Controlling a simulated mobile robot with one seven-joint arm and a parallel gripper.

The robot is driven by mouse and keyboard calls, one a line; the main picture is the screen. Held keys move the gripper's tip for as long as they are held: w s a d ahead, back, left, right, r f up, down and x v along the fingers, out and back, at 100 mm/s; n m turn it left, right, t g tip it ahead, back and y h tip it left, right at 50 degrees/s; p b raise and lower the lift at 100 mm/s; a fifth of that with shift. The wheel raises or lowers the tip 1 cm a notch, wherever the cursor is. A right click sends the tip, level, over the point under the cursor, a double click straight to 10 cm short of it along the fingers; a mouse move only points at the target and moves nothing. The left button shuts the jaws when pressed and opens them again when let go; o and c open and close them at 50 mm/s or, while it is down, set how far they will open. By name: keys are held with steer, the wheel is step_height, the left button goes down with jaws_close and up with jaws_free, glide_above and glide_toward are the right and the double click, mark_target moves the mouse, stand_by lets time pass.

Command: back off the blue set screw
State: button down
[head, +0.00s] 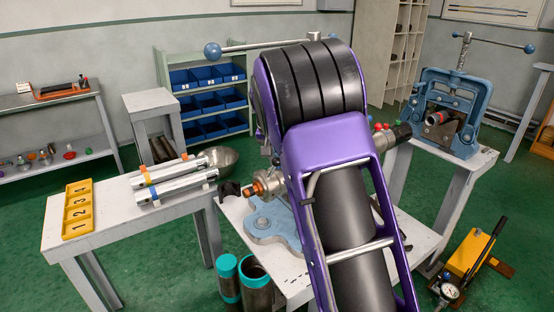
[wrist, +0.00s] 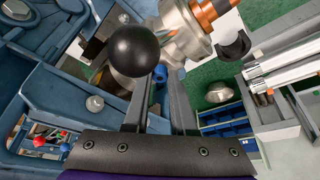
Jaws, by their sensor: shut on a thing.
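In the wrist view the blue set screw (wrist: 160,74) shows as a small blue piece between the fingertips of my gripper (wrist: 164,84). The fingers are shut on it. A silver metal fitting (wrist: 186,35) with an orange end lies just beyond the fingertips. A black ball (wrist: 133,50) hides part of the left finger and the space beside it. In the head view my purple arm covers the gripper and the blue screw.
A large blue vise frame (wrist: 60,95) fills the left of the wrist view, close to my gripper. In the head view another blue vise (head: 447,100) stands on the right bench. Pipes (head: 177,185) and a yellow numbered tray (head: 78,208) lie on the left bench.

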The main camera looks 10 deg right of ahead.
steer(key=c, duration=0.7)
jaws_free()
steer(key=shift+c, duration=0.2)
steer(key=p+v, duration=0.1)
steer(key=v, duration=1.6)
steer(key=shift+r+p, duration=0.2)
steer(key=shift+p, duration=0.2)
